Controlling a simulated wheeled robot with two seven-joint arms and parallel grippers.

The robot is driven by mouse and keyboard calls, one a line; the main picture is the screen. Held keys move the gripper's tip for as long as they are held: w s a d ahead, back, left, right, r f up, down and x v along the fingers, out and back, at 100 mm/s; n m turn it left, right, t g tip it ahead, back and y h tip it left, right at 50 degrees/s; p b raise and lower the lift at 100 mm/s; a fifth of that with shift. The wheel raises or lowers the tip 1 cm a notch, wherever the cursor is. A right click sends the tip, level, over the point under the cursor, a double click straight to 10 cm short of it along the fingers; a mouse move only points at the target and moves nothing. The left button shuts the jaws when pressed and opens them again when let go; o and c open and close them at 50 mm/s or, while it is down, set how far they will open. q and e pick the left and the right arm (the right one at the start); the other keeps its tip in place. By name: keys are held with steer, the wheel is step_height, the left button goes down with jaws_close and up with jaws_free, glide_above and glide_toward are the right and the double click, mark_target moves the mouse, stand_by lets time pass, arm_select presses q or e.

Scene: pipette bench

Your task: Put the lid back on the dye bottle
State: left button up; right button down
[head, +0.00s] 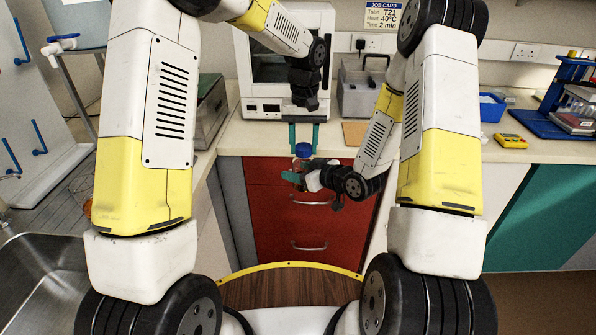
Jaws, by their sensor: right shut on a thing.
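The dye bottle (299,164) is small in the head view, in front of the red drawers and below the bench edge. My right gripper (293,176) comes in from the right and is shut on it, hiding much of its body. The blue lid (303,150) is at the top of the bottle; I cannot tell if it is fully seated. My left gripper (303,142) points down from above. Its two teal fingers are apart, one on each side of the lid, and it is open.
The bench top (340,133) runs behind, with a white oven-like machine (262,108) and a grey bath (361,92). A blue tray (491,108), a yellow timer (511,141) and a blue rack (566,110) stand at right. A sink (40,270) is at lower left.

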arm_select(q)
jaws_close()
steer(key=o, duration=0.9)
jaws_free()
steer(key=shift+r, duration=2.25)
steer(key=shift+r, duration=1.8)
steer(key=shift+c, duration=0.4)
